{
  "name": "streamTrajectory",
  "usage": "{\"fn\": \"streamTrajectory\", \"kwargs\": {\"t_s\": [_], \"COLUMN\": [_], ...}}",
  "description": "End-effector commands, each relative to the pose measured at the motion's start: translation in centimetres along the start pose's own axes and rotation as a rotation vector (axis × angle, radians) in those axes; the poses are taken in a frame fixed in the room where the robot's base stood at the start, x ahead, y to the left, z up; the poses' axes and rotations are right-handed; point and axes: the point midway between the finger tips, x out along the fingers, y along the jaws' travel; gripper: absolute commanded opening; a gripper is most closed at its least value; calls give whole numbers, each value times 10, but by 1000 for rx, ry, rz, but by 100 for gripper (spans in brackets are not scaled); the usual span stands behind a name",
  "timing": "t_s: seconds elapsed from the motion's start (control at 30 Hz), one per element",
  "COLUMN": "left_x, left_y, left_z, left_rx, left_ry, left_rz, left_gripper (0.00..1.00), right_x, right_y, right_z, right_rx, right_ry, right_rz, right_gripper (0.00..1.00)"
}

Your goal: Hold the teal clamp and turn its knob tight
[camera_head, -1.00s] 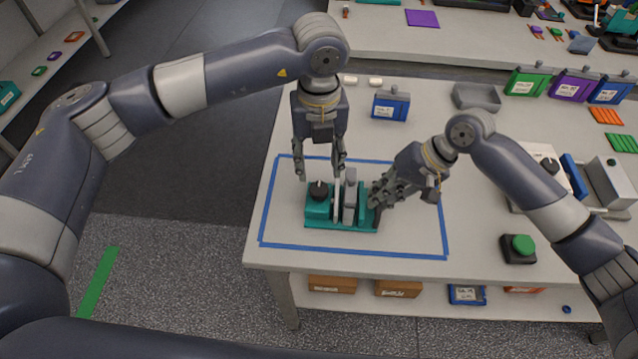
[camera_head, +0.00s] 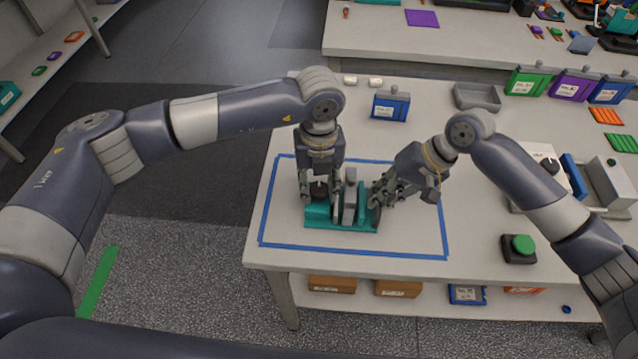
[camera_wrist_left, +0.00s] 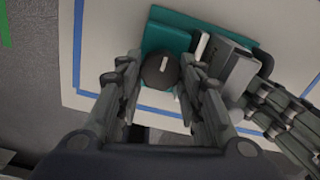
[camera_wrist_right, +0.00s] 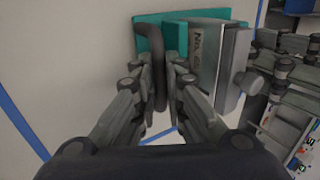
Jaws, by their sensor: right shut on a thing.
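The teal clamp (camera_head: 340,224) stands on the table with a grey labelled block (camera_wrist_right: 203,60) between its plates. Its round black knob (camera_wrist_left: 160,70), with a white mark on top, sits on the left block and also shows in the head view (camera_head: 319,188). My left gripper (camera_head: 320,194) points down over the knob, fingers open on either side, with a visible gap at the left finger. My right gripper (camera_head: 378,194) is shut on the dark upright handle (camera_wrist_right: 152,45) at the clamp's right end.
Blue tape (camera_head: 350,250) frames the work area on the table. A blue labelled case (camera_head: 391,106) and a grey tray (camera_head: 477,96) stand behind. A green button box (camera_head: 519,247) and a device with a blue plate (camera_head: 574,176) lie to the right.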

Motion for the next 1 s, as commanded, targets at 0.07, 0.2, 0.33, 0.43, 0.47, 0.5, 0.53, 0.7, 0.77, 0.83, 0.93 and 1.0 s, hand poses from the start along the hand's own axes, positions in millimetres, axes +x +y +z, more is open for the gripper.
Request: {"fn": "streamTrajectory", "kwargs": {"t_s": [0.07,0.2,0.33,0.43,0.47,0.5,0.53,0.7,0.77,0.83,0.93,1.0], "left_x": [0,0,0,0,0,0,0,0,0,0,0,0], "left_y": [0,0,0,1,1,1,1,2,2,2,2,3], "left_z": [0,0,0,0,0,0,0,0,0,0,0,0], "left_rx": [0,6,32,74,89,113,133,272,328,395,490,556], "left_ry": [0,1,1,1,1,1,1,2,2,2,2,2], "left_rz": [1,1,1,1,1,1,1,1,1,1,2,2], "left_gripper": [11,11,11,11,11,11,11,11,11,11,11,11], "right_x": [0,0,0,0,0,0,0,0,0,0,0,0], "right_y": [0,0,0,0,0,0,0,0,0,0,0,0], "right_z": [-1,-1,-1,-1,-1,-1,-1,-1,-1,-1,-1,-1], "right_rx": [0,0,0,0,0,0,0,0,0,1,1,1], "right_ry": [2,2,2,2,2,2,2,2,2,2,2,2], "right_rz": [0,0,0,0,0,0,0,0,0,0,0,0], "right_gripper": [0,0,0,0,0,0,0,0,0,0,0,0]}}
